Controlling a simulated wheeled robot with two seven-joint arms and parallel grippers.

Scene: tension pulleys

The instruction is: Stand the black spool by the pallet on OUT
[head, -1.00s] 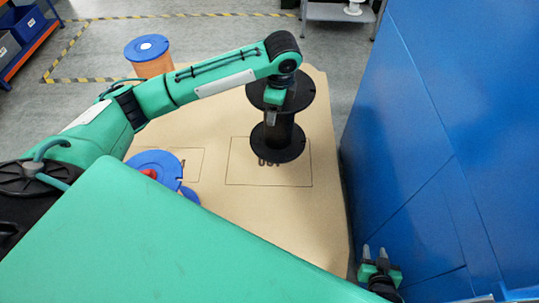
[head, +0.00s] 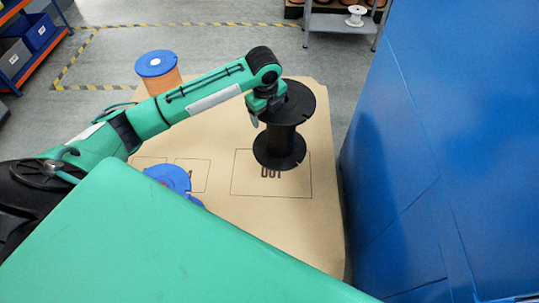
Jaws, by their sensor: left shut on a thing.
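The black spool (head: 281,137) has a wide flange at each end and hangs or stands near upright, leaning slightly, over the far part of the OUT rectangle (head: 299,183) on the tan board. Its lower flange covers the top of the OUT lettering and crosses the rectangle's far line. Whether it touches the board I cannot tell. My left gripper (head: 256,117) is shut on the spool at the left of its upper flange; the fingers are partly hidden. My right gripper is out of view.
The tan board (head: 240,225) is the pallet's likely top. A blue-flanged spool with orange winding (head: 160,77) stands at its far left. A blue piece (head: 170,178) sits partly hidden near left. A tall blue wall (head: 440,140) borders the right side.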

